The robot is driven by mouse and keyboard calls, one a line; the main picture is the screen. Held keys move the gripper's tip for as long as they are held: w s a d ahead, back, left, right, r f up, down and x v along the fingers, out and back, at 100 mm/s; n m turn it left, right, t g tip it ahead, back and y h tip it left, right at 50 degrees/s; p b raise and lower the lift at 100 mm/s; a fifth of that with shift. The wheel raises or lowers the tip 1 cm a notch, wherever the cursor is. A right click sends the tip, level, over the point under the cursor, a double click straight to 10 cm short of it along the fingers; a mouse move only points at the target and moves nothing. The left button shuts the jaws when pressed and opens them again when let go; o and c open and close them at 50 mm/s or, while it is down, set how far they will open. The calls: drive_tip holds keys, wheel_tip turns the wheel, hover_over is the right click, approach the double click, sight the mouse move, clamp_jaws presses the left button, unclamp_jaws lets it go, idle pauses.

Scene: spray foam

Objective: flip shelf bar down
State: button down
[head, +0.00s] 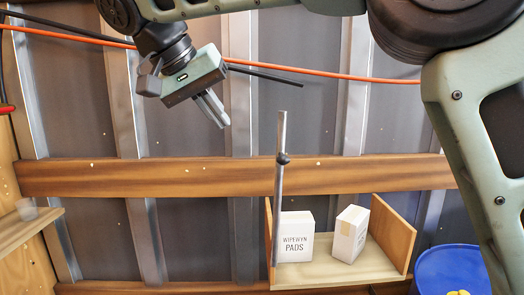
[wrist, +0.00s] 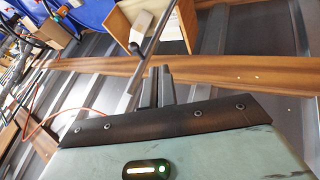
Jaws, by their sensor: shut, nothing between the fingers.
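The shelf bar (head: 281,180) is a thin grey metal rod with a dark collar. It stands nearly upright at the left end of the small wooden shelf (head: 375,266), its top well above the shelf's side panels. My gripper (head: 217,117) is up and to the left of the bar in the head view, level with its top end, fingers together and empty. In the wrist view the bar (wrist: 152,45) runs slantwise just beyond my fingertips (wrist: 161,73). A gap to the bar shows in the head view; its depth is hard to tell.
Two white boxes stand on the shelf, a "Wipewyn Pads" box (head: 296,238) and another box (head: 349,234). A wooden rail (head: 130,177) crosses the ribbed metal wall behind. An orange cable (head: 320,73) hangs above. A blue barrel (head: 440,268) is at the lower right.

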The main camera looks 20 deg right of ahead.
drive_tip(key=d+f+p, duration=0.3)
drive_tip(key=d+f, duration=0.5)
drive_tip(key=d, duration=0.1)
drive_tip(key=shift+w+d+p, duration=0.2)
drive_tip(key=shift+w+p, duration=0.2)
drive_tip(key=shift+d+f, duration=0.1)
